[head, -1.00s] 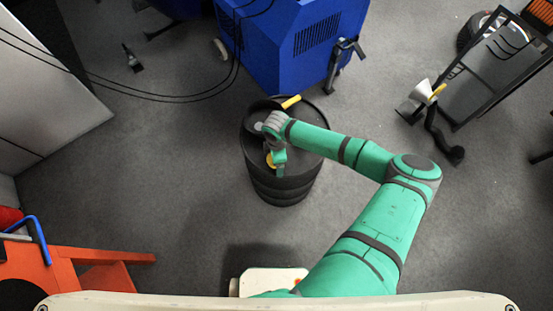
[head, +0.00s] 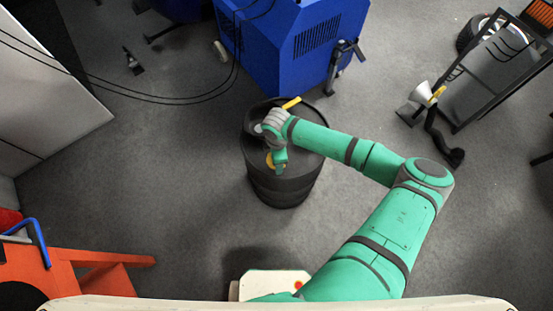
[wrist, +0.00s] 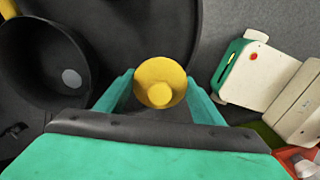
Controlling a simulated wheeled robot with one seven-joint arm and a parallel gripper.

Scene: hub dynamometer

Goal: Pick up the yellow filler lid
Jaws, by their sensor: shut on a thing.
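The yellow filler lid (wrist: 160,84) is a round cap with a raised knob. In the wrist view it sits between the two green fingers of my gripper (wrist: 162,98), which is shut on it. In the head view a sliver of the lid (head: 270,160) shows beside my gripper (head: 279,165), over the top of the black drum (head: 285,188). My wrist hides part of the drum top. I cannot tell whether the lid still touches the drum.
A black round opening or cup (wrist: 70,75) is at left in the wrist view. A yellow handle (head: 292,102) lies at the drum's far rim. A blue machine (head: 300,45) stands behind the drum. An orange frame (head: 95,275) is at lower left. Grey floor is open left of the drum.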

